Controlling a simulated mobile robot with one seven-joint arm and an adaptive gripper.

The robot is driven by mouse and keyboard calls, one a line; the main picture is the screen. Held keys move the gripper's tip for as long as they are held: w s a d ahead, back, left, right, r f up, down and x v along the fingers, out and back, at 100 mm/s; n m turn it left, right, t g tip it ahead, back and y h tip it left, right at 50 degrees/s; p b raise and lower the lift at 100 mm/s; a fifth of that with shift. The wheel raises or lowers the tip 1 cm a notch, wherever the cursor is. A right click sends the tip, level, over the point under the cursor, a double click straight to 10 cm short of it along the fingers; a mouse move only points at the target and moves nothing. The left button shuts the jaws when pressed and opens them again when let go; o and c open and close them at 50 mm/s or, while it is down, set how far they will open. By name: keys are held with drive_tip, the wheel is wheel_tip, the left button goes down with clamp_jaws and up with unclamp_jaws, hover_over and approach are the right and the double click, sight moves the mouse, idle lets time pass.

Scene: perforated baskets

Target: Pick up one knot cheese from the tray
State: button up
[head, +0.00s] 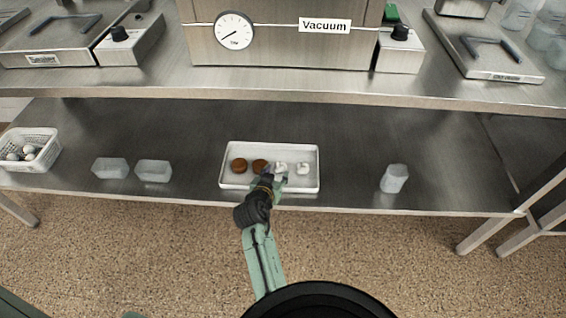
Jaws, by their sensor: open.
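The white tray (306,184) lies on the lower steel shelf near its front edge. Inside it are two round brown pieces (239,165) on the left and middle, and two small white lumps that look like knot cheese on the right. One knot cheese (303,168) stands clear on the right side of the tray. The other knot cheese (281,168) is right at my gripper, partly hidden by it. My gripper (273,175) is open and reaches over the tray's front rim. I cannot tell whether its fingers touch the cheese.
A white perforated basket (42,145) with white items stands at the far left. Two clear containers (110,168) sit left of the tray, and another container (395,178) stands to the right. The upper shelf (280,86) with vacuum equipment overhangs the back.

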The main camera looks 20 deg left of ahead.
sight(280, 168)
drive_tip(key=x, duration=0.4)
drive_tip(key=p+x, duration=0.1)
drive_tip(key=x, duration=0.3)
drive_tip(key=shift+s+a+f, duration=0.1)
drive_tip(key=shift+s+f, duration=0.05)
drive_tip(key=shift+f, duration=0.15)
drive_tip(key=shift+c, duration=0.3)
drive_tip(key=c, duration=0.7)
